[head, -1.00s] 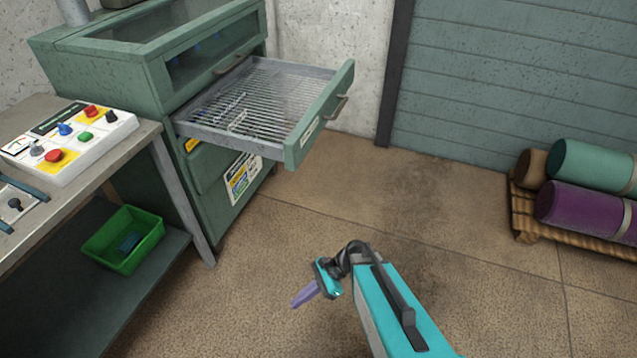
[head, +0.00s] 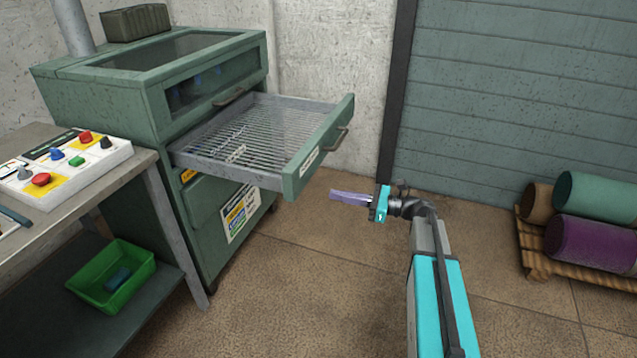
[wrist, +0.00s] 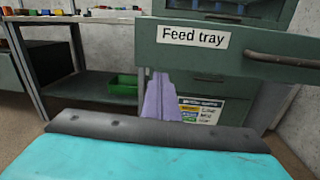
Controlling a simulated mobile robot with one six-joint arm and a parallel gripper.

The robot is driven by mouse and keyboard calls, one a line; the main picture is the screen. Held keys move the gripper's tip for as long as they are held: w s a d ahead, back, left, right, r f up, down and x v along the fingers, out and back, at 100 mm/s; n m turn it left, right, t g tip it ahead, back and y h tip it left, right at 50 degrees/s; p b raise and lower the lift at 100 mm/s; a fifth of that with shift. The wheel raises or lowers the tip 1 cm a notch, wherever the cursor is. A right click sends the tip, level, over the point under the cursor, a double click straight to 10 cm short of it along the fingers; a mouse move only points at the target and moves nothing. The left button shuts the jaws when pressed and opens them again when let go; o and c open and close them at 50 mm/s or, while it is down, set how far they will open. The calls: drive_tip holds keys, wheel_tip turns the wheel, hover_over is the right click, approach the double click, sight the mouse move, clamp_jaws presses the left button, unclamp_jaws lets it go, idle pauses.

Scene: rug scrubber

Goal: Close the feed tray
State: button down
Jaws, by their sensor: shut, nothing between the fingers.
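The feed tray (head: 246,133) is a wire-grid drawer pulled out from the green machine (head: 155,85). Its green front panel (head: 310,160) carries a white label and a grey bar handle (head: 338,139). In the wrist view the label on the front panel (wrist: 193,36) reads "Feed tray", with the handle (wrist: 282,58) to its right. My gripper (head: 332,194) is shut and empty, its purple fingers pointing left toward the machine. It is to the right of and lower than the front panel in the head view. In the wrist view the fingertips (wrist: 161,78) appear just below the panel's lower edge; contact cannot be told.
A workbench (head: 100,175) with a button panel (head: 68,165) stands at the left, a green bin (head: 108,277) on its lower shelf. Rolled rugs (head: 592,240) lie on a wooden pallet (head: 530,255) at the right. The floor between is clear.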

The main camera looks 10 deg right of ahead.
sight(308, 173)
drive_tip(key=d+r+t+b, duration=0.1)
drive_tip(key=d+r, duration=0.1)
drive_tip(key=d, duration=0.4)
drive_tip(key=shift+w+d+r+h, duration=0.2)
drive_tip(key=shift+d+r+h, duration=0.1)
drive_tip(key=shift+r+h, duration=0.1)
drive_tip(key=shift+f, duration=0.1)
drive_tip(key=b+x, duration=0.1)
drive_tip(key=x, duration=1.3)
drive_tip(key=shift+w, duration=0.15)
drive_tip(key=shift+w+t, duration=0.15)
drive_tip(key=shift+t, duration=0.15)
